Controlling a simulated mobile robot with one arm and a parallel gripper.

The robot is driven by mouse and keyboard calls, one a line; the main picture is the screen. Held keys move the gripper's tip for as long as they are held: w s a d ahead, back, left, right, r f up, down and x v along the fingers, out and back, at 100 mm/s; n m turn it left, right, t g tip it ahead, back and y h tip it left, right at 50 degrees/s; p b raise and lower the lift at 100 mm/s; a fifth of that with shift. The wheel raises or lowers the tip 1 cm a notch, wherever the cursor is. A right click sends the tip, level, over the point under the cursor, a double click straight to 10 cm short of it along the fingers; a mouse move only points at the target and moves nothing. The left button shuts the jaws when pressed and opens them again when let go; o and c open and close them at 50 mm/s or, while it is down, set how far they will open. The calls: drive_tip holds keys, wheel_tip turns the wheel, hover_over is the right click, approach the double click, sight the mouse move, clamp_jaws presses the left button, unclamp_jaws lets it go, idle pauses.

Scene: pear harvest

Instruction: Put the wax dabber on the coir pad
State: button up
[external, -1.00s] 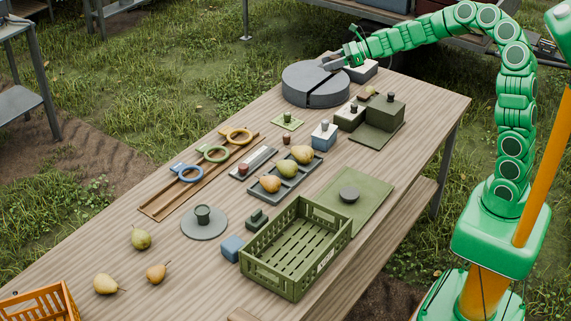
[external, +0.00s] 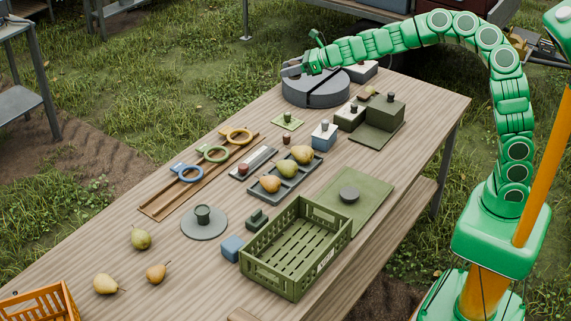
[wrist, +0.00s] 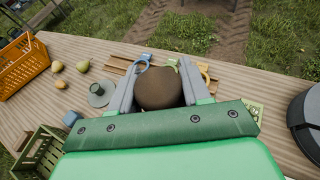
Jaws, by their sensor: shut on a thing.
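My gripper (external: 290,71) is over the far left edge of the dark grey round drum, raised above the table. In the wrist view my gripper (wrist: 158,95) is shut on a brown, rounded thing (wrist: 158,88), which I take to be the wax dabber. Its underside is hidden. I cannot tell for sure which pad is the coir pad. A small light green square pad (external: 287,121) with a dark knobbed piece on it lies in front of the drum. A larger green mat (external: 371,188) with a dark disc on it lies near the right edge.
The dark grey split drum (external: 302,90) stands at the far end. Knobbed blocks, a pear tray (external: 262,191), a ring rack (external: 155,210) and a green crate (external: 267,277) crowd the table. Loose pears and an orange crate (external: 40,301) are at the near left. The far left edge is clear.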

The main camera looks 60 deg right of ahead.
drive_tip(key=s+a+r+m+t+h, duration=0.1)
drive_tip(key=a, duration=1.1)
drive_tip(key=s+a+r+m+h, duration=0.1)
drive_tip(key=a+h, duration=0.1)
drive_tip(key=a, duration=1)
drive_tip(key=s+a+m+h, duration=0.1)
drive_tip(key=s+a, duration=0.3)
drive_tip(key=a, duration=0.3)
drive_tip(key=s+a+m, duration=0.1)
drive_tip(key=s+a, duration=0.3)
drive_tip(key=a, duration=0.3)
drive_tip(key=s+a+f+h, duration=0.1)
drive_tip(key=s+a, duration=0.5)
drive_tip(key=s, duration=0.3)
drive_tip(key=s+a+m+h, duration=0.1)
drive_tip(key=s+a, duration=0.4)
drive_tip(key=s, duration=0.5)
drive_tip(key=s+a+f, duration=0.1)
drive_tip(key=s+a, duration=0.5)
drive_tip(key=s, duration=0.3)
hover_over(242, 317)
drive_tip(key=shift+m+t, duration=0.3)
drive_tip(key=shift+d+f, duration=0.1)
drive_tip(key=shift+f, duration=13.5)
drive_tip(key=shift+w, duration=0.1)
